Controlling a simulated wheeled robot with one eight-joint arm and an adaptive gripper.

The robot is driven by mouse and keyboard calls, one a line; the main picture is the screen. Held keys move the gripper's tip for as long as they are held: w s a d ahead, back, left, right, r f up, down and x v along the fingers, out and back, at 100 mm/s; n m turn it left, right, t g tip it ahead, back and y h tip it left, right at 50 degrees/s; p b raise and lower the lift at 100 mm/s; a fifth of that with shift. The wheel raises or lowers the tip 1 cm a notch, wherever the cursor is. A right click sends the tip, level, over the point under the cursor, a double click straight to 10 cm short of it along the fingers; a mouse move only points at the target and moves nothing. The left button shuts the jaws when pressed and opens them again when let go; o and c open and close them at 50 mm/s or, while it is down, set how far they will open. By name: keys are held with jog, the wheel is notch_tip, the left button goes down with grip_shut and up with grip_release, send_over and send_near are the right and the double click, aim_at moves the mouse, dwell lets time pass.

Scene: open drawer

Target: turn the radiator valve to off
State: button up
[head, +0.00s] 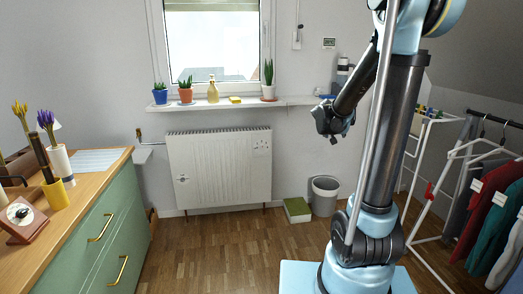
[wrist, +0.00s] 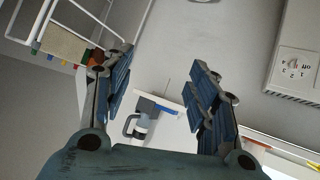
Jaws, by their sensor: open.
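The white radiator (head: 218,172) hangs on the wall below the window. A small white dial plate with dark marks (head: 261,146) is at its upper right. In the wrist view, the plate (wrist: 297,66) shows at the right edge of the picture on the radiator (wrist: 295,30), with marks around a pale round centre; its setting is too small to read surely. Another small round fitting (head: 183,178) is at the radiator's lower left. My gripper (head: 333,137) is to the right of the radiator, apart from it. In the wrist view, its fingers (wrist: 160,88) are spread and empty.
The windowsill (head: 240,102) above the radiator carries potted plants and a bottle. A grey bin (head: 324,195) and a green box (head: 297,210) stand on the floor. A drying rack (head: 425,185) is at right, a green cabinet (head: 105,235) at left. Floor before the radiator is clear.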

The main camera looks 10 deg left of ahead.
jog(key=w+a+f+t, duration=0.1)
jog(key=w+a+t, duration=0.15)
jog(key=w, duration=0.35)
jog(key=w+a+f+t, duration=0.1)
jog(key=w+a, duration=0.3)
jog(key=w, duration=0.3)
jog(key=n+t+y, duration=0.4)
jog(key=n+y, duration=0.2)
jog(key=y, duration=0.4)
send_near(262, 146)
jog(key=shift+g, duration=0.25)
jog(key=x, duration=0.9)
jog(key=shift+w+d+r, duration=0.1)
jog(key=shift+w+r, duration=0.05)
jog(key=shift+r, duration=0.1)
jog(key=c, duration=1)
jog(key=shift+a, duration=0.65)
jog(key=shift+c, duration=0.2)
jog(key=shift+d, duration=0.45)
